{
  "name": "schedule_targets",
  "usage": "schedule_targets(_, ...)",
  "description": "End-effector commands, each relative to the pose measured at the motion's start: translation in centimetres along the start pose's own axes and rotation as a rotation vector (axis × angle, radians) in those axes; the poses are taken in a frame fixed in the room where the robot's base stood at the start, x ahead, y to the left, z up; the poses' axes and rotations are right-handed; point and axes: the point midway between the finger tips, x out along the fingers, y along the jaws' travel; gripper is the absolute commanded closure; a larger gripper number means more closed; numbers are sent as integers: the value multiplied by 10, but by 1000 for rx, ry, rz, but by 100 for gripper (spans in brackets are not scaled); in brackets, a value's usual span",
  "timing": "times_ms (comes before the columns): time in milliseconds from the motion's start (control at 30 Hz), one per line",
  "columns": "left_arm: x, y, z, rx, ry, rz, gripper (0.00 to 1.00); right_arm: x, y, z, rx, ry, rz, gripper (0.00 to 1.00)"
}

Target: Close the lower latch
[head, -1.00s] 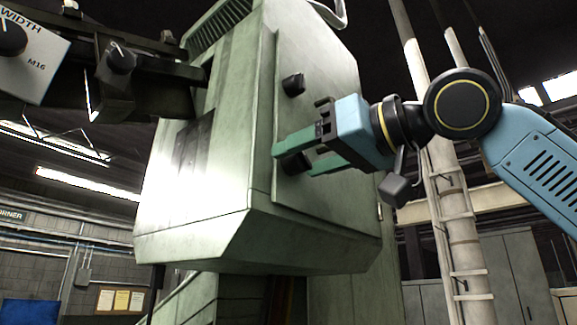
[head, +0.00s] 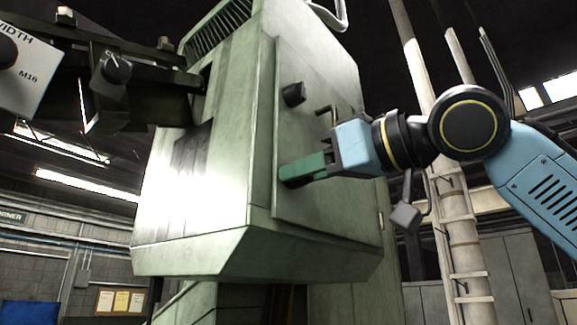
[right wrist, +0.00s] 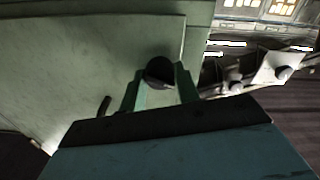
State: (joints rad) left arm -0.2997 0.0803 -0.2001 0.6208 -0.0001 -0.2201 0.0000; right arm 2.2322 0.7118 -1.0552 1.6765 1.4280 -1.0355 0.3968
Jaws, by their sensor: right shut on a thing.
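The lower latch is a round black knob (right wrist: 160,72) on the green machine's side door (head: 335,205). In the right wrist view it sits between the green fingers of my right gripper (head: 287,173), which are shut on it. In the head view the fingers lie against the door's lower near part and hide most of the latch. The upper latch (head: 294,94), another black knob, stands free above them. My left gripper is in neither view now.
A dark bent handle (head: 325,110) sticks out from the door just above my right gripper. A control panel (head: 25,65) with dark knobs juts in at the upper left. A white ladder-like post (head: 455,220) stands behind my right arm.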

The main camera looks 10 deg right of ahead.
Motion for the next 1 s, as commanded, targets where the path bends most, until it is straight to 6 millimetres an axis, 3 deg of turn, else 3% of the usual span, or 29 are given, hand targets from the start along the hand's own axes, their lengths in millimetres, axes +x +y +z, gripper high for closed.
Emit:
schedule_targets(267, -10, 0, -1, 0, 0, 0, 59, -1, 1, -1, -108, 1, 2, 100)
schedule_targets(600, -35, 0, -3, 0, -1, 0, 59, 0, 2, -3, -375, 1, 2, 100)
schedule_targets(900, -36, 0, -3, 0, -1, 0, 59, -1, 1, 0, -416, 1, 3, 100)
schedule_targets(933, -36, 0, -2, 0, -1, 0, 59, -1, 1, 0, -416, 1, 3, 67)
schedule_targets(1000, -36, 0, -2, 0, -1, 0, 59, -1, 1, 0, -415, 1, 3, 58)
